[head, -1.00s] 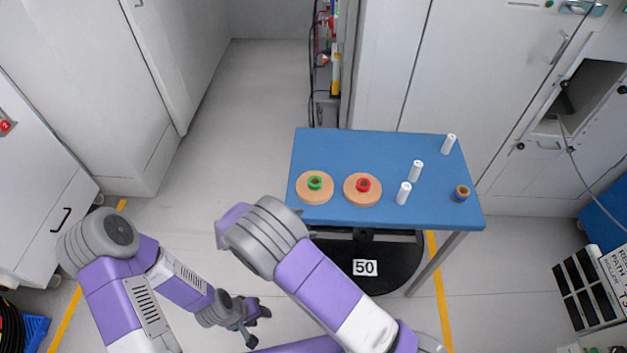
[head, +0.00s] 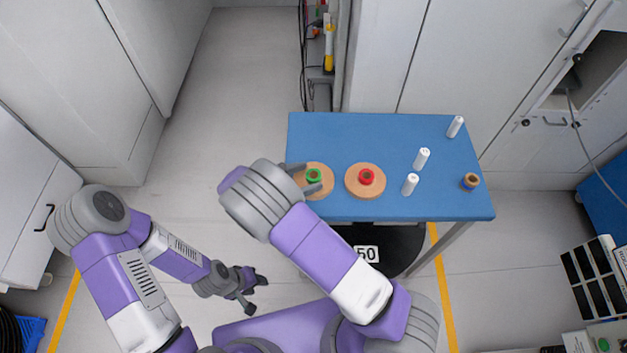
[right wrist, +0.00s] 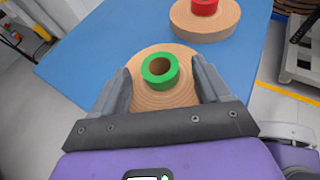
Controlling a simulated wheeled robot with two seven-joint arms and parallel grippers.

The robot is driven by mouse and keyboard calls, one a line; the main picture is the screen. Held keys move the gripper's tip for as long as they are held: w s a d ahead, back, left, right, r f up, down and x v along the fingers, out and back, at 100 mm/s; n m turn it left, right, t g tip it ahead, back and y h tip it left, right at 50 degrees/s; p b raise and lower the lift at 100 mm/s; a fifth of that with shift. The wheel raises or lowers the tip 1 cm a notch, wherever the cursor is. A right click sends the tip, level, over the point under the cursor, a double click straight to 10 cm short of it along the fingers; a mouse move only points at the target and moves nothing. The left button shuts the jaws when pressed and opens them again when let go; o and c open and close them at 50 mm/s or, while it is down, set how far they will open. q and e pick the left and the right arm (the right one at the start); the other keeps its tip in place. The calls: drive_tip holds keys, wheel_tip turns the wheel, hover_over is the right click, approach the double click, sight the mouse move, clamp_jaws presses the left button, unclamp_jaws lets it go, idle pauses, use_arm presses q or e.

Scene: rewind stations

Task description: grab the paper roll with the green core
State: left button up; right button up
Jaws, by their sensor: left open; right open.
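The paper roll with the green core (head: 323,187) lies flat at the left front of the blue table; its green core (head: 314,175) sticks up from the brown paper. In the right wrist view the roll (right wrist: 150,97) and green core (right wrist: 160,71) show between the fingers of my right gripper (right wrist: 162,80). That gripper is open, and I cannot tell whether its fingers touch the roll. In the head view my right gripper (head: 308,183) partly covers the roll. My left gripper (head: 254,291) is open and empty, away from the table at the lower left.
A roll with a red core (head: 365,192) lies just right of the green one. Cabinets line the back.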

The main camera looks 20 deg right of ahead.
drive_tip(key=shift+w+d+f, duration=0.1)
drive_tip(key=shift+d+f, duration=0.05)
drive_tip(key=shift+d, duration=0.25)
drive_tip(key=c, duration=1.2)
drive_tip(key=shift+c, duration=0.2)
